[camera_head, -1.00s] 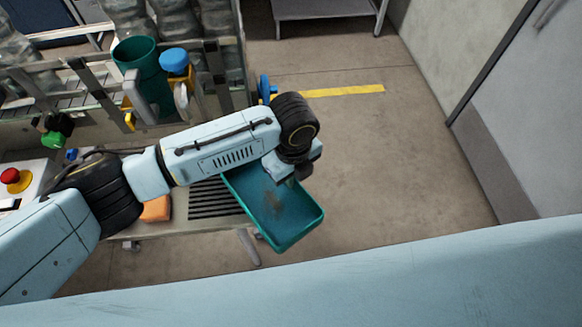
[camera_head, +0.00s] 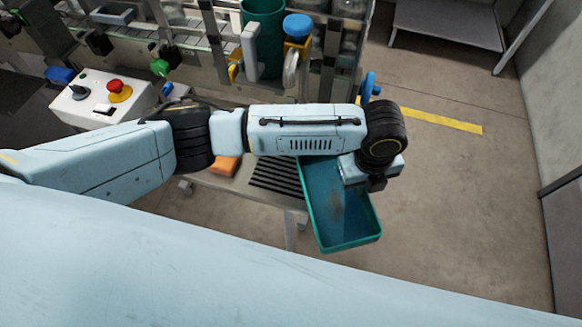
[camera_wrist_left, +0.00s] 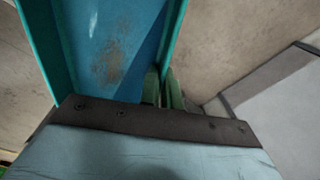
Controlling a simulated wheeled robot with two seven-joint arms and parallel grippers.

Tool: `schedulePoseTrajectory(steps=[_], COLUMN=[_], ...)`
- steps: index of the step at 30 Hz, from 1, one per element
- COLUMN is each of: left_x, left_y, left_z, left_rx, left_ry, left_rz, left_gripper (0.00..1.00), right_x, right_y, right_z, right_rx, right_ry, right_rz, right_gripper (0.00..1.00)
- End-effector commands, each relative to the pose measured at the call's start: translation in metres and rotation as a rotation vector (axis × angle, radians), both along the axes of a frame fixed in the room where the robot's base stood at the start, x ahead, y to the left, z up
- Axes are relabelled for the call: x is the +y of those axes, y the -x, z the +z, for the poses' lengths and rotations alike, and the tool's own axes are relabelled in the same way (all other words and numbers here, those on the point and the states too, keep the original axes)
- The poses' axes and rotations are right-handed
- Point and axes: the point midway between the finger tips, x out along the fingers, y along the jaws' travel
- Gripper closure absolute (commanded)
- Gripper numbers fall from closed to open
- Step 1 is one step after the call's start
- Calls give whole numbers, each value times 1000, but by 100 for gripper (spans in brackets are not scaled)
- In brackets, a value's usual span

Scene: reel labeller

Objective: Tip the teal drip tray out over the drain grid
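The teal drip tray (camera_head: 348,240) is a long shallow tray with a brownish smear on its blue-looking floor. It overlaps the right end of the dark slatted drain grid (camera_head: 272,178) and juts past the bench toward me. My left gripper (camera_head: 374,184) is at the tray's right long wall, mostly hidden under the wrist in the head view. In the left wrist view, the greenish fingers (camera_wrist_left: 163,90) sit on both sides of the wall of the tray (camera_wrist_left: 125,45), closed on it. Whether the tray is lifted or tilted is hard to tell. My right gripper is not in view.
An orange block (camera_head: 224,166) lies left of the grid. A control box with a red button (camera_head: 120,87) stands at left. Behind are a conveyor rail, a dark green container (camera_head: 264,40) and a blue-capped item (camera_head: 298,26). Open floor (camera_head: 450,210) is at right.

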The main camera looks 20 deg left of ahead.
Motion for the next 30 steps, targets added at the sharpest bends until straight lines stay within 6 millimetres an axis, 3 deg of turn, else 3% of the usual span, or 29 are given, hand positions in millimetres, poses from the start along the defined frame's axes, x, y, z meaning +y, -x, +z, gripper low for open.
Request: schedulePoseTrajectory(steps=[3,9,20,25,30], left_x=[0,3,2,7,6], left_y=[0,-1,-1,0,-1], left_z=[1,20,19,34,37], left_rx=[-1,-16,-21,-31,-40], left_ry=[3,104,124,206,245], left_rz=[0,1,0,3,0], left_gripper=[100,100,100,100,100], right_x=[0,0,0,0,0], right_y=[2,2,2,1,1], right_z=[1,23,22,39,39], right_rx=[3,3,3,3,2], right_ry=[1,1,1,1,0], right_rz=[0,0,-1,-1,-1], right_gripper=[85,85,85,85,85])
